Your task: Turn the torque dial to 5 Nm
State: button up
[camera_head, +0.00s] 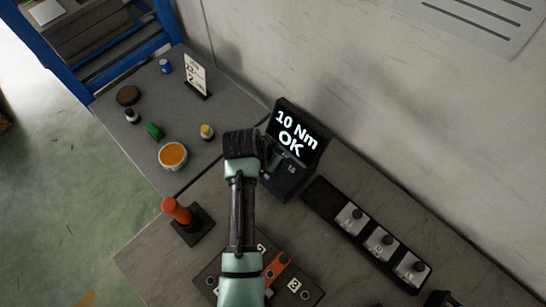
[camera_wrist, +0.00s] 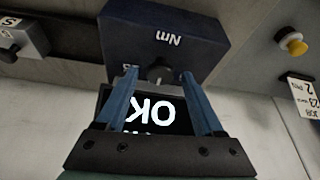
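The torque unit (camera_head: 285,183) is a dark box on the bench, with a lit screen (camera_head: 291,134) reading "10 Nm OK". In the wrist view the unit (camera_wrist: 165,35) appears upside down, with "Nm" on its face. Its small dark dial (camera_wrist: 159,73) sits between my fingertips. My gripper (camera_wrist: 158,78) is open, with one blue finger on each side of the dial and a visible gap to it. In the head view my gripper (camera_head: 270,155) is at the front of the unit and hides the dial. A "15" mark shows beside it.
A black rail with several grey switch modules (camera_head: 382,242) lies right of the unit. An orange-handled tool (camera_head: 177,210) stands at left. A numbered fixture (camera_head: 310,290) is below my arm. A yellow-topped button (camera_head: 207,131), an orange tub (camera_head: 173,155) and a sign (camera_head: 195,75) are further left.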

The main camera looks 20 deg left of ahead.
grip_shut()
jog(key=shift+n, duration=0.3)
jog(key=shift+d+r+n+y+p, duration=0.15)
jog(key=shift+n+y+p, duration=0.35)
jog(key=shift+n+p, duration=0.35)
jog(key=n+y+p, duration=0.1)
jog(key=n, duration=0.2)
jog(key=shift+d+n, duration=0.1)
jog(key=shift+n, duration=0.25)
jog(key=n+y, duration=0.1)
jog(key=n, duration=0.2)
jog(key=n+g+y, duration=0.1)
jog(key=n, duration=0.2)
jog(key=shift+w+d, duration=0.15)
